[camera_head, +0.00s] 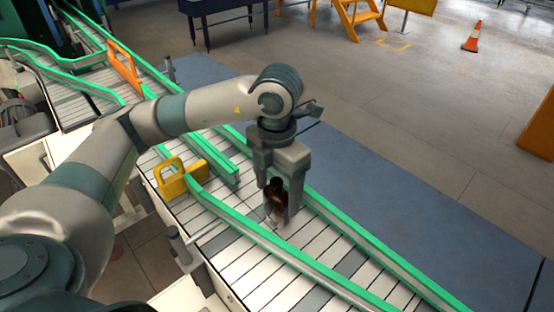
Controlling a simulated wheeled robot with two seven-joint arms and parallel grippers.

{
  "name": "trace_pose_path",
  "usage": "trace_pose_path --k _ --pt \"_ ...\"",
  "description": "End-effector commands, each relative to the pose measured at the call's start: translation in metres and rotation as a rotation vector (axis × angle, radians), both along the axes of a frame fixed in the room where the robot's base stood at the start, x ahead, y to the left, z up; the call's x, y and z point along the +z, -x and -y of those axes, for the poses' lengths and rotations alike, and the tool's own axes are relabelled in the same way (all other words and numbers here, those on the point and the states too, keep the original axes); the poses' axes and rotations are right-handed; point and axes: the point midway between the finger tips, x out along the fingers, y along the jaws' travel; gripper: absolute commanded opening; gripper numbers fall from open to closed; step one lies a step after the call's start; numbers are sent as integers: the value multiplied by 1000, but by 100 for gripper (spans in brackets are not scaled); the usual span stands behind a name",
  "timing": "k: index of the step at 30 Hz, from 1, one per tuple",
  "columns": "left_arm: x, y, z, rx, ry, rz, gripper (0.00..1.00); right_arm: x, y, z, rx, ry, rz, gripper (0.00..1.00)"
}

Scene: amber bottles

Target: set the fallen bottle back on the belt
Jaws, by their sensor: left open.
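A dark amber bottle (275,203) stands about upright on the slatted conveyor belt (318,243), between the green side rails. My left gripper (277,208) points down over it from above, with one finger on each side of the bottle. The fingers are open, and part of the bottle is hidden behind them. Whether a finger touches the bottle, I cannot tell. My right gripper is not in view.
Green guide rails (285,255) run along both sides of the belt. The belt towards the lower right is clear. An orange cone (472,37) stands far off.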

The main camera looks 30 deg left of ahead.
Motion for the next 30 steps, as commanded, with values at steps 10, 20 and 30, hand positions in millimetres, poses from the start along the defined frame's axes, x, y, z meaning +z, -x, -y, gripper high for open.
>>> trace_pose_path --k 10,20,30 --pt "54 -1 0 -1 -1 7 71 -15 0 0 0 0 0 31" --pt "92 -1 0 0 -1 3 71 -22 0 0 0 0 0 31" --pt "107 0 0 0 -1 1 71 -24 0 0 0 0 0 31"
